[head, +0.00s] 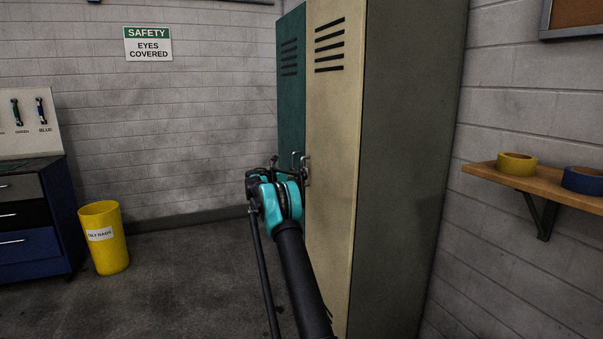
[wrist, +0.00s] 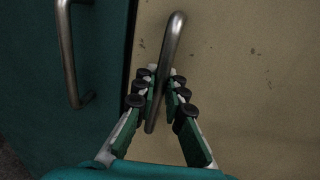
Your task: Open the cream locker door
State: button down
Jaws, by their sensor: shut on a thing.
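The cream locker door (head: 333,130) stands tall in the head view, with dark vent slots near its top. It looks closed, roughly level with the green door beside it. In the wrist view the cream door (wrist: 235,60) fills the right side, and its metal bar handle (wrist: 172,45) runs down between my fingers. My gripper (wrist: 161,82) is shut on the lower part of that handle, one finger on each side. In the head view my gripper (head: 290,170) is at the handle, its fingers partly hidden by the wrist.
A green locker door (head: 291,100) with its own handle (wrist: 68,60) adjoins on the left. A wall shelf (head: 540,184) with yellow and blue tape rolls is at right. A yellow bin (head: 112,255) and blue drawers (head: 30,240) stand at left. The floor between is clear.

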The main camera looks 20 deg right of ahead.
jog(key=shift+a, duration=0.1)
jog(key=s+a+n+t+y, duration=0.5)
jog(key=s+a, duration=0.3)
jog(key=a, duration=0.4)
jog(key=s+a+n+t+y, duration=0.35)
jog(key=s+a+t, duration=0.35)
jog(key=a, duration=0.6)
jog(key=s+a+n+t+y, duration=0.1)
jog(key=s+a+n+y, duration=0.1)
jog(key=s, duration=1.3)
jog(key=s+a+n+y, duration=0.3)
jog(key=s+a+y, duration=0.1)
jog(key=s, duration=1.1)
jog(key=shift+s+t, duration=0.15)
jog(key=shift+t, duration=0.25)
jog(key=shift+a+y, duration=0.1)
jog(key=shift+y, duration=0.15)
